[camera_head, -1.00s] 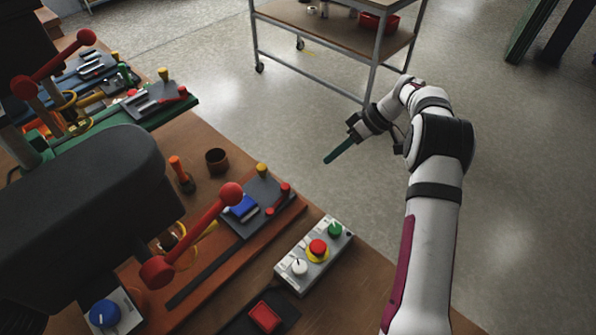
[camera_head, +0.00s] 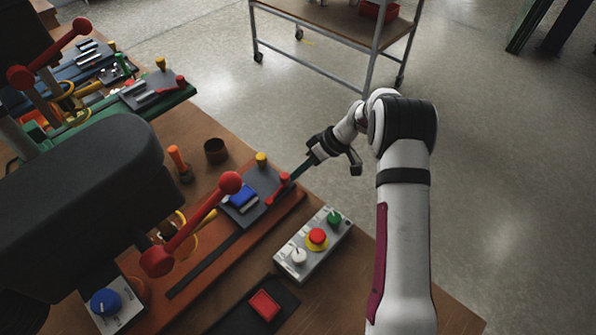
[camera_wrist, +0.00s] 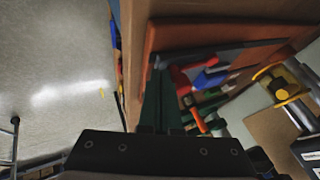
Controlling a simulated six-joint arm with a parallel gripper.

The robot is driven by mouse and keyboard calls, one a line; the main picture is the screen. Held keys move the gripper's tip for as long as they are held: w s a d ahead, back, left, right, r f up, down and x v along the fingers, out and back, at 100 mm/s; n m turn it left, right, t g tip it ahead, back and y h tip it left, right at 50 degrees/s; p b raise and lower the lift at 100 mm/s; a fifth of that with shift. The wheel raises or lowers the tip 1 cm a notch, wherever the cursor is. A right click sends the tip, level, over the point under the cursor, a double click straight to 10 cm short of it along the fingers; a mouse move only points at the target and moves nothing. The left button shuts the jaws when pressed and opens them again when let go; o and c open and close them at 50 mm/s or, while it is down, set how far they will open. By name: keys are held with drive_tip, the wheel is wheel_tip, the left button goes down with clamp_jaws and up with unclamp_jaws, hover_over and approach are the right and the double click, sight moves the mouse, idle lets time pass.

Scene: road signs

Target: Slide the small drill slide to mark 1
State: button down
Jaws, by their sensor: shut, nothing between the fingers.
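The near drill's slide is a dark grey plate (camera_head: 262,184) on an orange-brown base (camera_head: 216,251) with a long dark slot. It carries a blue block (camera_head: 240,198), a yellow knob (camera_head: 261,159) and a red handle (camera_head: 285,179). My gripper (camera_head: 291,179) is shut and empty, its dark green fingers pointing down-left with the tips beside the red handle. I cannot tell if they touch. In the wrist view, my fingers (camera_wrist: 159,66) reach to the slide's edge, with the red handle (camera_wrist: 181,79) and blue block (camera_wrist: 209,78) to their right. I cannot make out mark 1.
A second, green-based drill (camera_head: 170,99) stands behind. A control box (camera_head: 313,242) with red, green and white knobs sits right of the base. The black drill head (camera_head: 90,205) and its red lever (camera_head: 195,228) overhang the base. A brown cup (camera_head: 215,150) stands behind.

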sight(253, 214)
drive_tip(key=s+a, duration=1.1)
drive_tip(key=shift+s+a, duration=0.35)
drive_tip(key=shift+a, duration=0.05)
drive_tip(key=w+d, duration=0.2)
drive_tip(key=shift+w+d, duration=0.2)
drive_tip(key=shift+d, duration=0.2)
drive_tip(key=v, duration=1)
drive_tip(key=s+d+r+m+h, duration=0.2)
drive_tip(key=s+r+m, duration=0.3)
drive_tip(key=s+r, duration=0.4)
drive_tip(key=s+d+m+h, duration=0.1)
drive_tip(key=s+d+m, duration=0.1)
drive_tip(key=s+m, duration=0.3)
drive_tip(key=s+d+r+m+h, duration=0.1)
drive_tip(key=s+d+m+h, duration=0.1)
drive_tip(key=s, duration=0.9)
drive_tip(key=d+m, duration=0.1)
drive_tip(key=m, duration=0.1)
drive_tip(key=shift+s+m+h, duration=0.3)
drive_tip(key=shift+s+m, duration=0.1)
